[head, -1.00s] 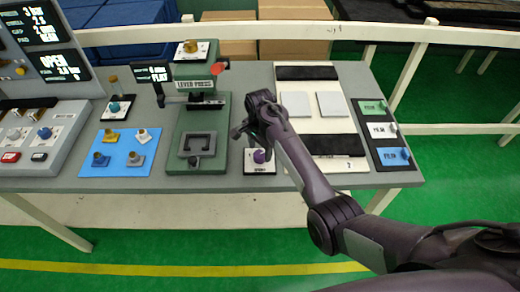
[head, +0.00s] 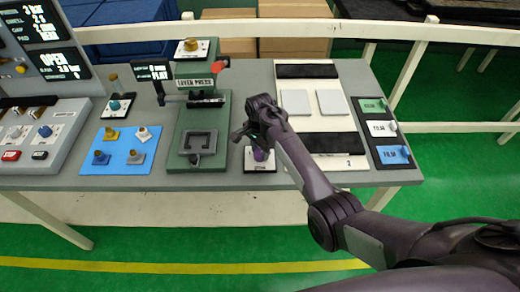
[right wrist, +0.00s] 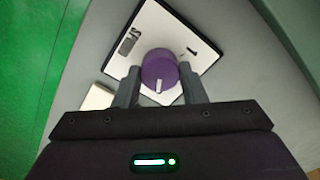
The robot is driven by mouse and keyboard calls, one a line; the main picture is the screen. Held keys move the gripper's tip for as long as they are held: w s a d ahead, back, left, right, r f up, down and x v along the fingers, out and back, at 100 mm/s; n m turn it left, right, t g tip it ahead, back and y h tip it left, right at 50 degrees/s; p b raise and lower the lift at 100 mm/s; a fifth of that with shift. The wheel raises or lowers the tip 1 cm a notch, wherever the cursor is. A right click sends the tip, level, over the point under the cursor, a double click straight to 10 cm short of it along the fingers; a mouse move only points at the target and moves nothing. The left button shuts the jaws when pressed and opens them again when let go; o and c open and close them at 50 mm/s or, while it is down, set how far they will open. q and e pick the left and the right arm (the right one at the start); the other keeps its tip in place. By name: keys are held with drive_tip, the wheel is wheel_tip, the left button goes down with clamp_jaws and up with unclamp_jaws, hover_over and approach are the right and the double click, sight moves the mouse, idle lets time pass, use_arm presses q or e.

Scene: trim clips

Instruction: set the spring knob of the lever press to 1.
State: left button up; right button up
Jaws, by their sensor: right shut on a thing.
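The spring knob (head: 260,155) is a small purple knob on a white, dark-edged plate at the table's front, just right of the green lever press (head: 190,150). In the right wrist view the purple knob (right wrist: 159,65) sits between the two fingers, with a white pointer mark on the side nearest the gripper. The fingers hide part of the plate. My left gripper is not in view.
A white panel (head: 342,125) with two pale pads stands right of the knob, beside a dark strip of film labels (head: 385,155). A control console (head: 25,165) fills the table's left end.

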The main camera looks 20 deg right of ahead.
drive_tip(key=shift+r+n, duration=0.1)
drive_tip(key=shift+n, duration=0.2)
drive_tip(key=shift+n+p, duration=0.8)
drive_tip(key=shift+n, duration=0.1)
drive_tip(key=n+p, duration=0.1)
drive_tip(key=n, duration=0.1)
drive_tip(key=shift+n, duration=0.4)
drive_tip(key=n+p, duration=0.1)
drive_tip(key=n, duration=0.2)
drive_tip(key=shift+w+n, duration=0.1)
drive_tip(key=shift+n, duration=0.2)
drive_tip(key=n+p, duration=0.1)
drive_tip(key=n, duration=0.1)
drive_tip(key=shift+n, duration=0.4)
drive_tip(key=n, duration=0.5)
drive_tip(key=shift+p, duration=0.35)
drive_tip(key=n, duration=0.3)
drive_tip(key=shift+n, duration=0.4)
drive_tip(key=shift+a+n, duration=0.15)
drive_tip(key=shift+n, duration=1.55)
